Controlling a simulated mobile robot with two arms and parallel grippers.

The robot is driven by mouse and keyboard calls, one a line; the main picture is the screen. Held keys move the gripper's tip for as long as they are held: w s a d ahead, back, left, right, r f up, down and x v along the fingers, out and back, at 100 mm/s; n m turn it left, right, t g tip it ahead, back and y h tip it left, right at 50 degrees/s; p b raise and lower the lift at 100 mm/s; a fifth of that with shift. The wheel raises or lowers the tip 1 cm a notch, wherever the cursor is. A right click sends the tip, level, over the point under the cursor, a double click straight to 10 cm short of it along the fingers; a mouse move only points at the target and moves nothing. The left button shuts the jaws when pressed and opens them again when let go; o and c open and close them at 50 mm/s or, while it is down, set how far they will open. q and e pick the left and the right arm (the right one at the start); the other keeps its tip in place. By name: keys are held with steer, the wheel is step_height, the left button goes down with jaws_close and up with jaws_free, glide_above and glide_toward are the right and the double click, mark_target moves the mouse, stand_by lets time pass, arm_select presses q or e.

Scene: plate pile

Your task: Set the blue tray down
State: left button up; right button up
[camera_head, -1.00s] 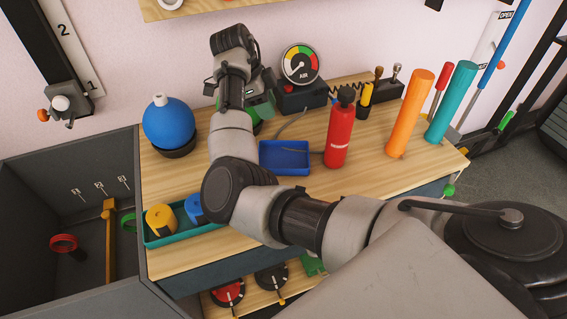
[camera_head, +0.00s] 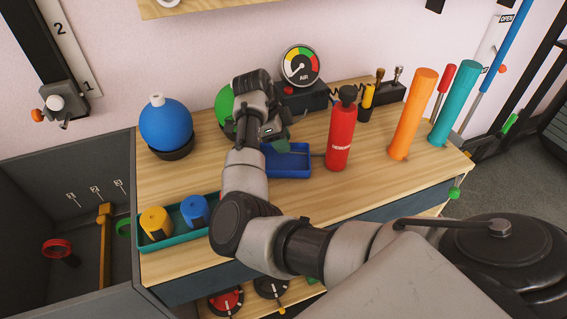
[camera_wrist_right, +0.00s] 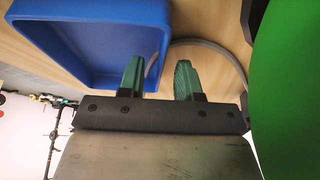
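The blue tray (camera_head: 296,172) lies on the wooden bench top, just left of the red bottle, and its left part is hidden behind my right gripper. My right gripper (camera_head: 279,143) is low at the tray's back left. In the right wrist view, the two green fingers of this gripper (camera_wrist_right: 160,75) are apart. One finger shows over the inside of the blue tray (camera_wrist_right: 85,62) and the other outside its wall, with a gap to the wall. I cannot tell whether either finger touches it. My left gripper is not in view.
A red bottle (camera_head: 341,137) stands right of the tray, with orange (camera_head: 412,115) and teal (camera_head: 455,103) cylinders beyond. A green ball (camera_head: 224,104) and a blue ball (camera_head: 166,124) stand left. A teal tray (camera_head: 182,232) with yellow and blue cups is front left. A grey cable runs behind the gripper.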

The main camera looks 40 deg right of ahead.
steer(key=shift+f, duration=0.1)
jaws_close()
steer(key=shift+d, duration=0.1)
stand_by(0.3)
